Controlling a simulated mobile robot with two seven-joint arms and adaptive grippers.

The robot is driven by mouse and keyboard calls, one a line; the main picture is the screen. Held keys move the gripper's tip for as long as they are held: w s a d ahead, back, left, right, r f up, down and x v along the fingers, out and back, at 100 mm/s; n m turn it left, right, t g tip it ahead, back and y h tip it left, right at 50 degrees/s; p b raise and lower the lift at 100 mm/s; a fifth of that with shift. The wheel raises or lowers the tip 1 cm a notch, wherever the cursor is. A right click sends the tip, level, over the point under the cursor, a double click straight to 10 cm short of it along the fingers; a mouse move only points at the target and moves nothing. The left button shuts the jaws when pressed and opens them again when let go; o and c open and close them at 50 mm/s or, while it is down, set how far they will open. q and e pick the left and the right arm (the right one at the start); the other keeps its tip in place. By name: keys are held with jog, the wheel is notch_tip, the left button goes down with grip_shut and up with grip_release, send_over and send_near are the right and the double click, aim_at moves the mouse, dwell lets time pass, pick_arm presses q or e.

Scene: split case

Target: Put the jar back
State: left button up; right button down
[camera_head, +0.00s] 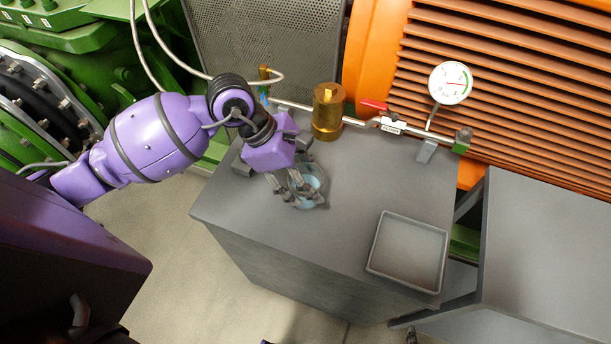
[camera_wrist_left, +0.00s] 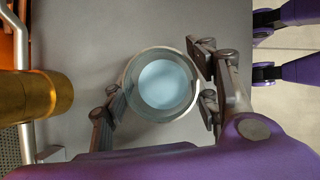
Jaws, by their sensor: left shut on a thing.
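The jar (camera_head: 313,181) is a clear round vessel with pale blue contents, over the left part of the grey cabinet top (camera_head: 350,200). In the left wrist view the jar (camera_wrist_left: 162,84) is seen from above, with its round rim and blue inside. My left gripper (camera_head: 297,190) reaches down to it, shut on it, with the fingers on opposite sides in the left wrist view (camera_wrist_left: 160,95). The fingers hide part of its side. I cannot tell whether its base touches the top. My right gripper is not clearly in view.
A square grey tray (camera_head: 408,252) lies empty at the front right of the cabinet top. A brass cylinder (camera_head: 327,112) stands on a pipe at the back, with a red-handled valve (camera_head: 376,105) and a gauge (camera_head: 450,83). The middle top is clear.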

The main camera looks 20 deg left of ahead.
pick_arm(q)
jog(key=o, duration=1.5)
jog(key=shift+f, duration=0.1)
jog(key=shift+c, duration=0.2)
jog(key=shift+r, duration=0.25)
jog(key=shift+a+r, duration=0.25)
jog(key=v, duration=1.1)
jog(key=shift+r, duration=0.1)
